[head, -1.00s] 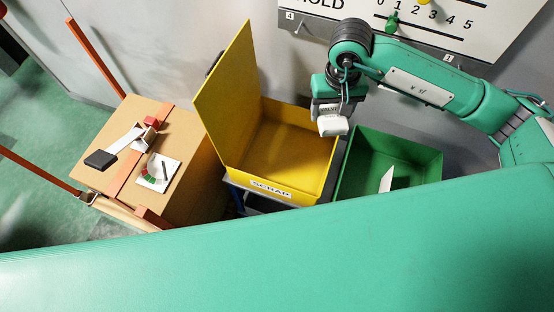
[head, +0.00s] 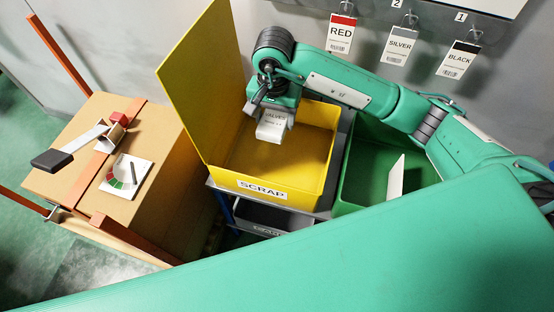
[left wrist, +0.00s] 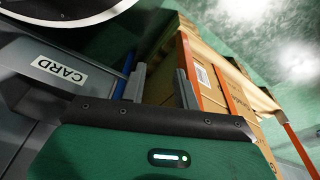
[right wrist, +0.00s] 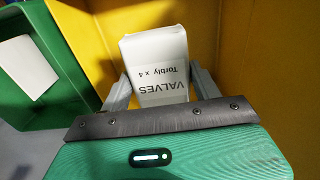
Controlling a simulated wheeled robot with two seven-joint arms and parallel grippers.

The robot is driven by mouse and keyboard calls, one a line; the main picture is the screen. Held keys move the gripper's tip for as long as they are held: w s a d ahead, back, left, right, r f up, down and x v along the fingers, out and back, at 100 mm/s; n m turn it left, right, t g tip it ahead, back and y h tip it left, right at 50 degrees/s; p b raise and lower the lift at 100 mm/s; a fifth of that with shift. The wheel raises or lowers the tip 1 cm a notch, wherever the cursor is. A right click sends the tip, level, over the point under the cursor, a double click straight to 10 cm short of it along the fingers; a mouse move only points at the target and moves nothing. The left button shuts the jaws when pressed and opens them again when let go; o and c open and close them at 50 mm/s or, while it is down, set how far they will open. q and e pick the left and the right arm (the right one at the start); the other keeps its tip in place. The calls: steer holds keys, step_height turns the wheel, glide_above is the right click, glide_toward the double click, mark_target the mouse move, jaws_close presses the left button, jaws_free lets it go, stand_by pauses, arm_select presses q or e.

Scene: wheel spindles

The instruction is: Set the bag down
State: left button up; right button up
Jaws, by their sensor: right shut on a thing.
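The bag (head: 272,128) is a small white packet marked VALVES. My right gripper (head: 275,112) is shut on it and holds it over the yellow SCRAP bin (head: 318,182), towards the lid side. In the right wrist view the bag (right wrist: 156,60) sits between the two grey fingers (right wrist: 158,92), with yellow bin surfaces behind it. I cannot tell how far the bag is above the bin floor. My left gripper (left wrist: 160,88) shows only in the left wrist view, open and empty, near a cardboard box (left wrist: 210,80).
The SCRAP bin's raised yellow lid (head: 205,75) stands on its left. A green bin (head: 362,185) with a white card is on the right, under my right arm. A large carton (head: 165,190) with a dial and a handled tool stands at left. Hanging tags (head: 341,35) line the wall.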

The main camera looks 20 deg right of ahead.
glide_above(275, 164)
step_height(275, 164, down, 14)
steer(key=shift+s, duration=0.1)
arm_select(q)
steer(key=shift+s+f, duration=0.1)
steer(key=shift+f, duration=0.4)
arm_select(e)
steer(key=shift+f, duration=2.6)
steer(key=shift+f, duration=0.1)
